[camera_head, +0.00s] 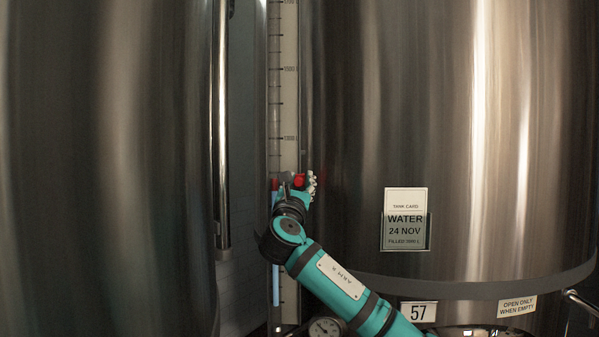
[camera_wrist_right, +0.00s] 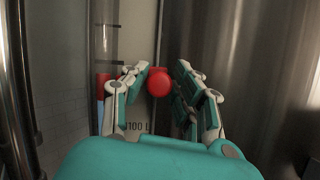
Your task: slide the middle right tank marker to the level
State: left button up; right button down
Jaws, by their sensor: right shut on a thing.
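The tank marker has a round red knob (camera_head: 299,180) in front of the pale scale strip (camera_head: 290,105). In the right wrist view the knob (camera_wrist_right: 159,83) sits between the fingers of my right gripper (camera_wrist_right: 163,88). My right gripper (camera_head: 301,188) is shut on this knob. A red part (camera_head: 275,184) shows at the sight tube to its left. Blue liquid (camera_head: 276,285) fills the tube below it. In the right wrist view the red part is just above the blue (camera_wrist_right: 100,116), so they look close in height. My gripper hides part of the strip. My left gripper is out of view.
A large steel tank (camera_head: 520,130) stands close on the right, with a WATER card (camera_head: 405,232) and a 57 label (camera_head: 418,312). Another steel tank (camera_head: 100,170) is on the left. A vertical pipe (camera_head: 223,130) runs beside it. A round gauge (camera_head: 326,328) is low down.

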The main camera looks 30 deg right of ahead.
notch_tip(320, 180, down, 3)
jog(key=shift+r+b, duration=0.2)
jog(key=shift+b, duration=0.15)
jog(key=c, duration=1.1)
grip_release()
jog(key=shift+a, duration=0.1)
jog(key=v, duration=1.2)
